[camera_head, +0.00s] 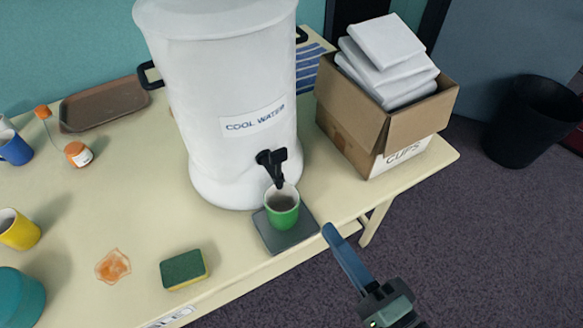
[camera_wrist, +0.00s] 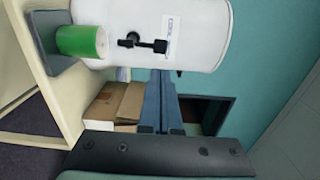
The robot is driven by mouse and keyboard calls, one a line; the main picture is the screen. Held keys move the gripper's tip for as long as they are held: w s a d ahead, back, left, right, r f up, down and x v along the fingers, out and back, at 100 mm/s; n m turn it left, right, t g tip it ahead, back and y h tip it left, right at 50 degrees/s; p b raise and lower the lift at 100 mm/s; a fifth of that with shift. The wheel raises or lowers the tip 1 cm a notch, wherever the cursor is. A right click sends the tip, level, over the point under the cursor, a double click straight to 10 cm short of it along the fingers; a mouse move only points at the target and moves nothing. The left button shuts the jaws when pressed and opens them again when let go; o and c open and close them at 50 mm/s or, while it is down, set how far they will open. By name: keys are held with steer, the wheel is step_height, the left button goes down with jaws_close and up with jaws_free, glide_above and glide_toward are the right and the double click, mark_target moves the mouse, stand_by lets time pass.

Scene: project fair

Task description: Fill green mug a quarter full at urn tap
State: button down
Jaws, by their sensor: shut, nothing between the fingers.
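The green mug (camera_head: 282,208) stands upright on a dark grey pad (camera_head: 285,238) under the urn's black tap (camera_head: 273,165). Its inside shows grey; I cannot tell how much water is in it. The white urn (camera_head: 230,90) carries a "COOL WATER" label. My gripper (camera_head: 328,230) is shut and empty, to the right of the mug and apart from it, by the table's edge. In the wrist view, turned sideways, the green mug (camera_wrist: 82,40) and the tap (camera_wrist: 145,43) show beyond my gripper's closed fingers (camera_wrist: 161,75). No stream of water can be made out.
A cardboard box (camera_head: 385,115) labelled "CUPS" with white packs stands right of the urn.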

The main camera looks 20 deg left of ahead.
mark_target(280, 158)
steer(key=p+x, duration=0.4)
steer(key=x, duration=0.8)
steer(key=shift+w+a+r, duration=0.15)
steer(key=shift+w+a, duration=0.1)
steer(key=shift+w, duration=0.1)
steer(key=shift+w+a, duration=0.35)
steer(key=shift+a, duration=0.1)
steer(key=shift+p, duration=0.55)
